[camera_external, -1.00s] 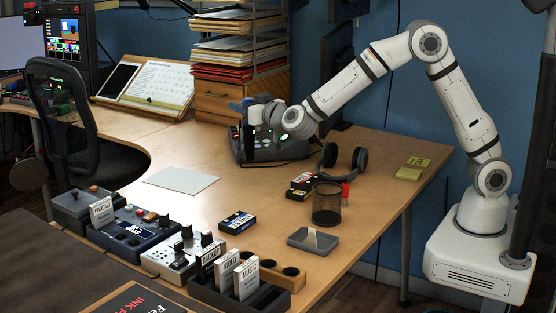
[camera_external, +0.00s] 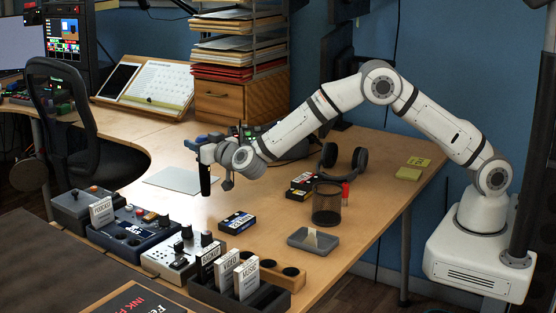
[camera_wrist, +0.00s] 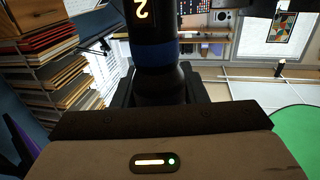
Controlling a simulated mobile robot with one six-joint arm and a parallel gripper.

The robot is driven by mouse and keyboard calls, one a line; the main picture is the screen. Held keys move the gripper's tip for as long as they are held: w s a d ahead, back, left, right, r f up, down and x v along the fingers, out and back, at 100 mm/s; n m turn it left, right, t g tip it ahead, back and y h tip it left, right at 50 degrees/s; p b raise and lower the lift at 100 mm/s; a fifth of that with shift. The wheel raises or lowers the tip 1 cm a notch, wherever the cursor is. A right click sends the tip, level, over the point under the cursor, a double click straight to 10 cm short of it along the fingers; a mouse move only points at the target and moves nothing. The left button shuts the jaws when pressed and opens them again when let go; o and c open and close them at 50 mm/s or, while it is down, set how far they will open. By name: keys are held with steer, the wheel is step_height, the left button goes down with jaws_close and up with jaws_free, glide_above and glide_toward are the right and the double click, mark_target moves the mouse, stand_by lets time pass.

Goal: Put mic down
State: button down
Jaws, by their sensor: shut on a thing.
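A dark handheld mic (camera_external: 205,182) hangs upright below my gripper (camera_external: 204,150) in the external view, above the wooden desk (camera_external: 165,212). A blue band shows near its top. In the wrist view the black mic (camera_wrist: 158,85) stands between the jaws, with a blue ring and a glowing number 2 on it. My gripper is shut on the mic. The mic's lower end seems clear of the desk, but the exact gap cannot be told.
A pale flat sheet (camera_external: 180,180) lies behind the mic. A cassette-like box (camera_external: 237,222) is in front to its right. Control boxes (camera_external: 180,253) line the front edge. Headphones (camera_external: 343,158), a mesh cup (camera_external: 326,205) and a grey tray (camera_external: 312,241) stand to the right.

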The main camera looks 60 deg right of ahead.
steer(key=shift+f, duration=1.75)
steer(key=shift+f, duration=0.15)
steer(key=c, duration=0.9)
jaws_free()
steer(key=shift+o, duration=0.2)
